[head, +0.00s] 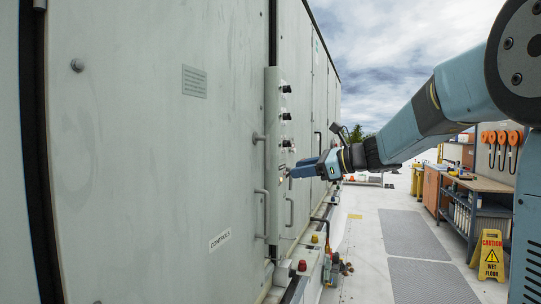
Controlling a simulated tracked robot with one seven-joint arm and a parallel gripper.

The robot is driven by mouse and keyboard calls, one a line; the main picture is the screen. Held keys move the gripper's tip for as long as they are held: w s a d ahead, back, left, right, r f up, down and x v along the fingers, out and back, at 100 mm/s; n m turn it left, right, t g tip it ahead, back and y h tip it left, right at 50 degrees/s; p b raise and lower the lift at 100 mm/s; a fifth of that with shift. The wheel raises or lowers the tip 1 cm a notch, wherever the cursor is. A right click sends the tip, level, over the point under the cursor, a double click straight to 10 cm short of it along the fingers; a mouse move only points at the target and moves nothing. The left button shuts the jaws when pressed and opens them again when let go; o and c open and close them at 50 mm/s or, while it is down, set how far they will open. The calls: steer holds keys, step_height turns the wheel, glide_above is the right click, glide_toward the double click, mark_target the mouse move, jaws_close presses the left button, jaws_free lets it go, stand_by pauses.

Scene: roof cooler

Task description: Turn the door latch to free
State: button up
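My gripper (294,172) is at the end of my blue-grey arm, which reaches in from the right. Its fingertips point left at the grey control strip (272,110) on the cabinet front, near a small light-coloured part (283,172). Whether they touch it, and whether the fingers are open or shut, I cannot tell. Several dark knobs (286,88) stand out from the strip above the gripper. A small grey lever (258,137) projects from the left door edge; I cannot tell if it is the latch. A long grey handle (266,214) is below it.
A low ledge (305,268) with a red button and pipe fittings runs along the cabinet foot. A yellow wet-floor sign (490,255) and a workbench (480,185) stand right. The walkway (400,240) between is clear.

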mark_target(269, 154)
steer(key=w+d+r+m+t+y, duration=0.2)
steer(key=w+r+m, duration=0.15)
steer(key=w, duration=0.35)
steer(key=shift+m, duration=0.35)
steer(key=x, duration=1.4)
steer(key=shift+s+a+f, duration=0.1)
steer(key=shift+f, duration=0.1)
steer(key=shift+c, duration=0.4)
jaws_close()
